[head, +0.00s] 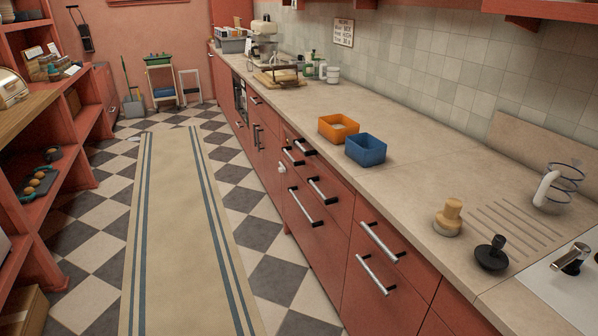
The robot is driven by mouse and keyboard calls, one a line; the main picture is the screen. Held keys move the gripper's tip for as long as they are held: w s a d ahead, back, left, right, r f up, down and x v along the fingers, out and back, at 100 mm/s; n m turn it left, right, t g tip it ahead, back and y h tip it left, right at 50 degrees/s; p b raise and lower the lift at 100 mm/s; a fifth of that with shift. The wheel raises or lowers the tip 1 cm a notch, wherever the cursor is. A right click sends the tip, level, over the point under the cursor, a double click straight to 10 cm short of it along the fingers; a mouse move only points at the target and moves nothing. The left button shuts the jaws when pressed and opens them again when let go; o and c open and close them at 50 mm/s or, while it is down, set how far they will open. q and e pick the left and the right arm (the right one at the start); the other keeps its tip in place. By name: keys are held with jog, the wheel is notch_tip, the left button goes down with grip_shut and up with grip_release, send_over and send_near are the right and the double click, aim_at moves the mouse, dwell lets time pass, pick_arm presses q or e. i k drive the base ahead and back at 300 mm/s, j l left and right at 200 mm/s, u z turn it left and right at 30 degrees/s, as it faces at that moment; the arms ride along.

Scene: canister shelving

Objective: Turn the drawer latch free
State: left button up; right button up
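The red kitchen drawers (340,218) run along the right side under the counter, with dark and silver bar handles. A small white fitting (282,168) shows on the cabinet front beside the drawers, left of the handles; it may be the drawer latch, but it is too small to tell its shape or position. The drawers near it have handles (322,190) close together. The drawer fronts look roughly flush, though the view is steep. Neither of my grippers is in view.
The beige counter (420,160) holds an orange bin (338,128), a blue bin (366,150), a wooden-handled brush (448,216) and a black plunger-like tool (491,254). A runner (175,230) lies on the clear checkered floor. Red shelving (75,180) lines the left.

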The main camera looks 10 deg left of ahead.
aim_at(282, 169)
jog(key=i+j+z, duration=0.35)
jog(key=j+z, duration=0.15)
jog(key=i+j+z, duration=0.1)
jog(key=j+z, duration=0.15)
